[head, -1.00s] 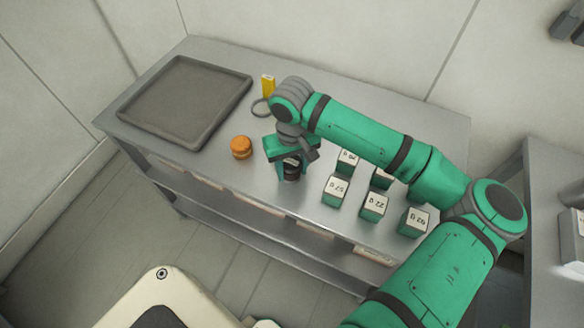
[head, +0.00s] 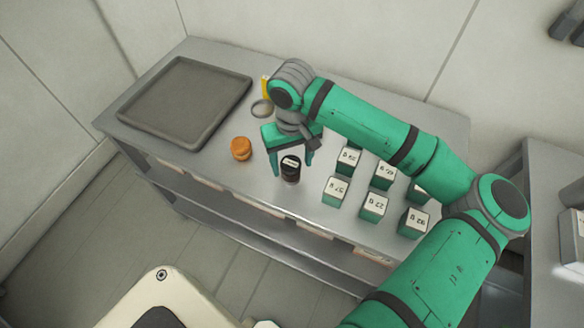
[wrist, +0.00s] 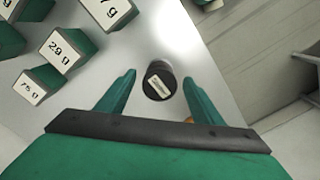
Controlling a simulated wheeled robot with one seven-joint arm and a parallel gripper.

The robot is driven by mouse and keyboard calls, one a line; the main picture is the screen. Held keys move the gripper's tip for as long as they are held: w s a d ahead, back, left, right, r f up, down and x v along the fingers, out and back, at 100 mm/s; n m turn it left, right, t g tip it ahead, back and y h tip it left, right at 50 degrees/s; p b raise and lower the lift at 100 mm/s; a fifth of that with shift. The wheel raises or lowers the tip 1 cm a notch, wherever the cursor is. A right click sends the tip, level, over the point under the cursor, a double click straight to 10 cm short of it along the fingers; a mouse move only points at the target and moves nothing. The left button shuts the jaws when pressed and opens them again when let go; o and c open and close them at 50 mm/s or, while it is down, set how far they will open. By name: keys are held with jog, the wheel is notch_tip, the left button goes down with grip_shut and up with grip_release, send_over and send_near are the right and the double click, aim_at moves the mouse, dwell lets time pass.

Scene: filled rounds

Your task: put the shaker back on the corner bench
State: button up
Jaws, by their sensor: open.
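The shaker, a small dark cylinder with a pale label on its top (head: 290,170), stands upright on the grey metal bench (head: 225,185) near its front edge. It also shows in the wrist view (wrist: 158,82), beyond and between my fingertips. My gripper (head: 292,168) is open, green-fingered, and just behind and above the shaker. In the wrist view my open fingers (wrist: 160,90) stand apart on either side, with visible gaps to the shaker. Nothing is held.
Several green weight blocks with white labelled tops (head: 374,204) stand right of the shaker. An orange round item (head: 241,148) stands to its left. A dark tray (head: 185,100) lies at the bench's left end. A yellow item (head: 265,88) and a grey ring (head: 262,108) lie behind.

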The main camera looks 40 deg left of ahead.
aim_at(292, 165)
notch_tip(292, 165, up, 8)
jog(key=shift+r, duration=0.1)
dwell(0.8)
